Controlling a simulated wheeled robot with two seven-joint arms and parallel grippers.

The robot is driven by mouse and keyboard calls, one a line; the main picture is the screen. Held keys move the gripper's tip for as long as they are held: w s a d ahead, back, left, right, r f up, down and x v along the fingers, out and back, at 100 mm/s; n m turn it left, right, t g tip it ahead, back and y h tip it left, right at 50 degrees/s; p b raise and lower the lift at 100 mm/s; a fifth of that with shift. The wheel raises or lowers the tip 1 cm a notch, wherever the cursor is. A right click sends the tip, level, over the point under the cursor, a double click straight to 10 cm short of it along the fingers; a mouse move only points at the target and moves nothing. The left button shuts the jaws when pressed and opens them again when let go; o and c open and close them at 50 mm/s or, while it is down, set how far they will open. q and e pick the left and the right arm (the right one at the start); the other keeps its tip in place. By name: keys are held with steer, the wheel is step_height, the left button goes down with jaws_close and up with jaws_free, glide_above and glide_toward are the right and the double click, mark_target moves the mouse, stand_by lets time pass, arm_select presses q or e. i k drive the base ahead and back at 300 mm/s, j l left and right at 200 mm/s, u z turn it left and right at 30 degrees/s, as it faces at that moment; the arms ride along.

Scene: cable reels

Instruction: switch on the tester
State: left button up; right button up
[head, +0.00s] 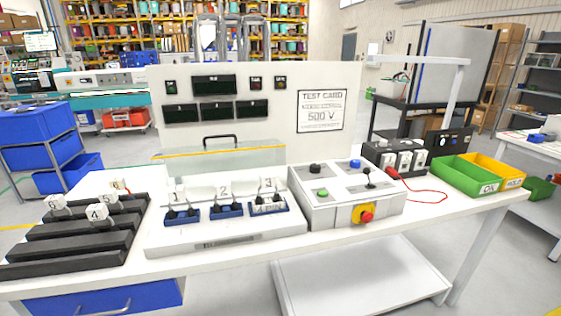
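The tester's light-grey control box (335,213) stands on the white bench, right of centre. Its top carries a black knob (315,168), a blue button (355,163), a green button (322,192) and a small black lever (370,178). A red mushroom button on a yellow plate (366,214) is on its front. Behind stands an upright panel (275,122) with a dark main display (214,85), other dark windows, and a "TEST CARD 500 V" (322,111). A fixture (225,235) left of the box has three numbered blue stations. Neither gripper is in view.
A clear guard with a black handle (220,140) is behind the fixture. Black racks (75,240) with numbered tags are at left. A black unit with a red lead (395,158), then green (465,177) and yellow bins (500,170), are at right. The bench's front strip (420,222) is clear.

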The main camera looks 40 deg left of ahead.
mark_target(366, 171)
steer(key=u, duration=0.8)
